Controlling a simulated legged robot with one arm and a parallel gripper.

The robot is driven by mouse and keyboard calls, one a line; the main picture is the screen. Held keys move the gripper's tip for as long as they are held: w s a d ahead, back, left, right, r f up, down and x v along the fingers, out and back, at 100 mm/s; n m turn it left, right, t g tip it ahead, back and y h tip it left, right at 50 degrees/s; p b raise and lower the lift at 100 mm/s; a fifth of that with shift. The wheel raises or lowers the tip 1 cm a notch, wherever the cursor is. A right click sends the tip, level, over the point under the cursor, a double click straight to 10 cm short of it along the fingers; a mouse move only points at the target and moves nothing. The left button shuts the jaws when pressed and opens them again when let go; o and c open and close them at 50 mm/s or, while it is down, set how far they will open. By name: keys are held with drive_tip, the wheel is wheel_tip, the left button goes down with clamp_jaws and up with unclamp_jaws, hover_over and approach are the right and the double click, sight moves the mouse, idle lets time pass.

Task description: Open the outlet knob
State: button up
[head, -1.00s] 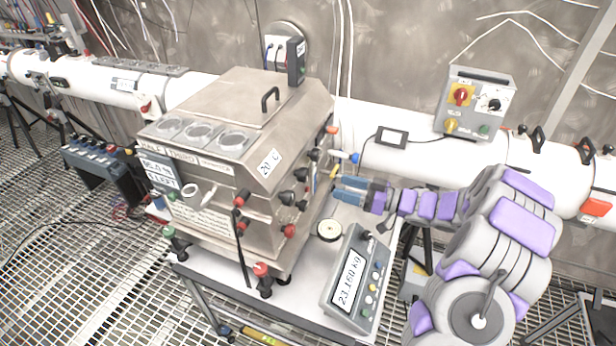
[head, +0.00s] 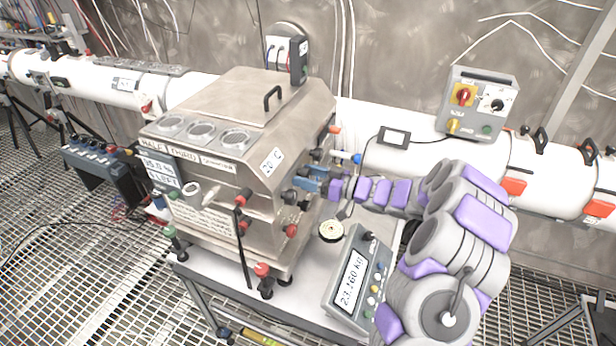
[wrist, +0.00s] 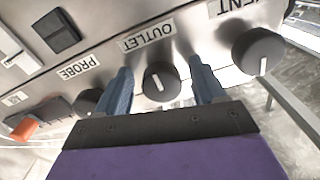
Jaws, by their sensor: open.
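The outlet knob (wrist: 161,82) is a round black knob with a white pointer line, under the label OUTLET in the wrist view, where the picture is upside down. My gripper (wrist: 160,82) is open, with one blue finger on each side of this knob; I cannot tell whether either finger touches it. In the head view my gripper (head: 308,183) is at the right side of the steel box (head: 228,130), and its fingers partly hide the knobs there. The pointer line runs nearly along the finger direction.
The vent knob (wrist: 258,52) and a knob by the PROBE label (wrist: 88,101) flank the fingers. A black square switch (wrist: 57,30) sits on the same panel. In the head view a scale display (head: 352,280) and a small round dish (head: 331,231) lie beside the box.

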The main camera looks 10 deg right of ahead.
drive_tip(key=shift+c, duration=0.2)
drive_tip(key=c, duration=0.9)
drive_tip(key=shift+d+r, duration=0.1)
drive_tip(key=shift+c, duration=0.2)
drive_tip(key=shift+p, duration=0.55)
drive_tip(key=shift+r+m+p, duration=0.15)
drive_tip(key=shift+m+p, duration=0.15)
drive_tip(key=shift+p, duration=0.25)
drive_tip(key=m+p, duration=0.1)
drive_tip(key=p, duration=0.2)
drive_tip(key=shift+s, duration=0.1)
drive_tip(key=m+p, duration=0.2)
drive_tip(key=p, duration=0.1)
drive_tip(key=shift+p, duration=0.4)
drive_tip(key=shift+f, duration=0.2)
